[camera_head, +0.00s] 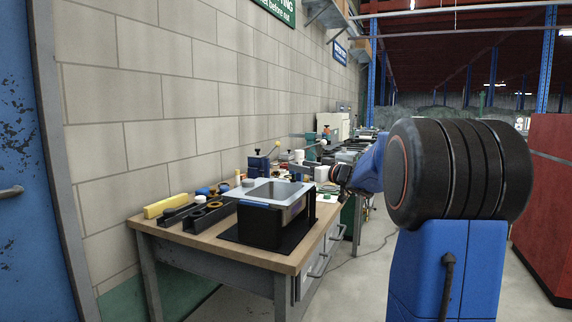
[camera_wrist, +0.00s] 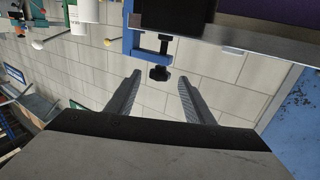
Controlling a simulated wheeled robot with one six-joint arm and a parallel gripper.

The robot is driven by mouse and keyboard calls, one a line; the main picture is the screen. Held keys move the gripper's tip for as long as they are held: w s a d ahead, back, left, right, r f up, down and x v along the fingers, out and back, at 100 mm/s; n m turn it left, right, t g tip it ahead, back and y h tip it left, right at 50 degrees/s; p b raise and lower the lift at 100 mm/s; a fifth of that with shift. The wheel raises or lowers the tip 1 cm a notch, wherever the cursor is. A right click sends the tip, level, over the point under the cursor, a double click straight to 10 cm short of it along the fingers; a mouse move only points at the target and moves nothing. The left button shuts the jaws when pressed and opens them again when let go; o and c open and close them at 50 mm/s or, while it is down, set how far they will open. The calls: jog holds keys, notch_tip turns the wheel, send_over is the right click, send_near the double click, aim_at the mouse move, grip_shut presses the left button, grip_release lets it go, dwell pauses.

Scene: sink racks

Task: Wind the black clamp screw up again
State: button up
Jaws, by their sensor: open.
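The black clamp screw (camera_wrist: 159,73) shows in the wrist view as a dark lobed knob on a short stem. It stands out from the blue clamp frame (camera_wrist: 130,42), against the pale block wall. In the head view the blue clamp (camera_head: 259,166) sits at the back of the wooden bench, behind the sink, with a small dark knob on top. My gripper (camera_wrist: 159,82) is open and empty. Its two fingers appear to either side of the knob in the wrist view; the gap in depth is hard to judge. In the head view my gripper (camera_head: 342,176) is small and dark, right of the sink.
A steel sink (camera_head: 272,191) in a black stand occupies the bench's front right. A yellow block (camera_head: 166,205) and black holders lie at left. A rod with a yellow ball (camera_wrist: 38,45) and a white cylinder (camera_wrist: 86,10) are near the clamp. The wall runs behind.

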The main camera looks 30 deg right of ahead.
jog(key=x, duration=0.8)
jog(key=shift+w+a, duration=0.1)
jog(key=shift+w, duration=0.25)
jog(key=c, duration=1.1)
